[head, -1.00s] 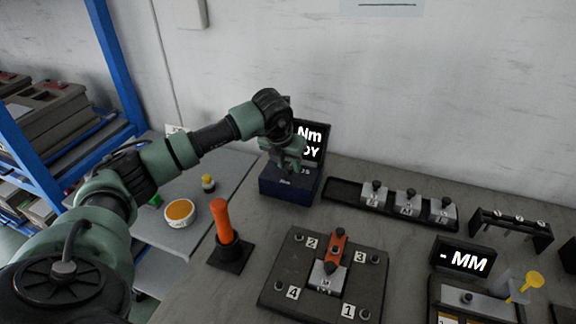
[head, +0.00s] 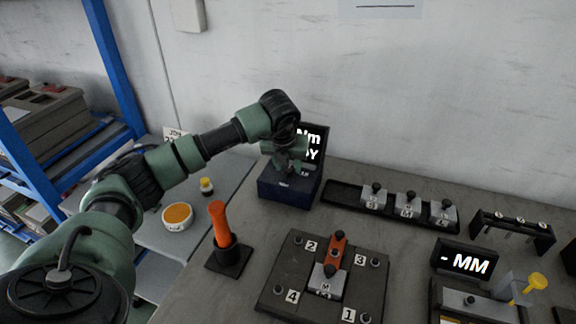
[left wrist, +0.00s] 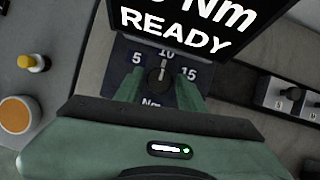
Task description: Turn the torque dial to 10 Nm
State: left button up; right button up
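The torque dial (left wrist: 158,76) is a dark round knob on a dark blue box (head: 285,190). Marks 5, 10 and 15 surround it in the left wrist view, and its pointer is toward the 10 at the top. The display (left wrist: 190,22) behind it reads "Nm READY", with the number partly cut off. My left gripper (left wrist: 160,92) is over the box, its green fingers on either side of the dial with a gap to it, open and empty. It also shows above the box in the head view (head: 283,163), hiding part of the display. My right gripper is not in view.
An orange-handled tool (head: 221,224) stands in a holder left of the fixture plate (head: 268,299). A black tray (head: 340,194) with several metal blocks lies right of the box.

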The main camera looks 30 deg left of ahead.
pick_arm(q)
jog(key=shift+o, duration=0.5)
jog(key=b+v, duration=0.1)
jog(key=v, duration=0.6)
jog(key=shift+s+r, duration=0.2)
jog(key=shift+r, duration=0.1)
